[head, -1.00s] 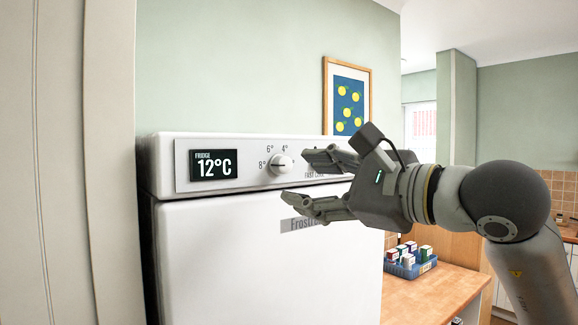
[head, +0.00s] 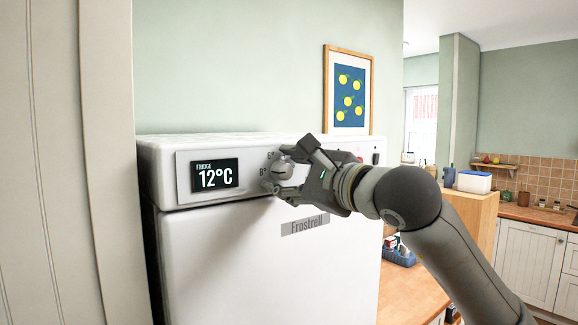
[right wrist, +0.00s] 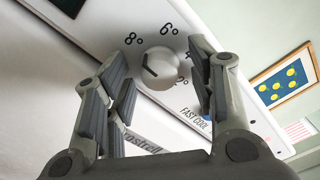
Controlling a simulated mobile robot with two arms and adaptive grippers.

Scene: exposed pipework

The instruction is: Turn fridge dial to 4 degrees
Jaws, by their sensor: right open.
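The white fridge (head: 240,255) has a control panel along its top front. Its display (head: 214,175) reads FRIDGE 12°C. The round dial (head: 281,170) is partly hidden by my right gripper (head: 283,173) in the head view. In the right wrist view the dial (right wrist: 161,68) shows whole, with a dark pointer line and 8°, 6° and a partly hidden 4° around it. My right gripper is open, with its fingers on either side of the dial; I cannot tell whether they touch it. My left gripper is not in view.
A wooden counter (head: 405,290) with a blue crate (head: 400,257) of small boxes stands right of the fridge. A framed lemon picture (head: 348,90) hangs on the wall behind. A pale panel (head: 60,160) stands close on the left.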

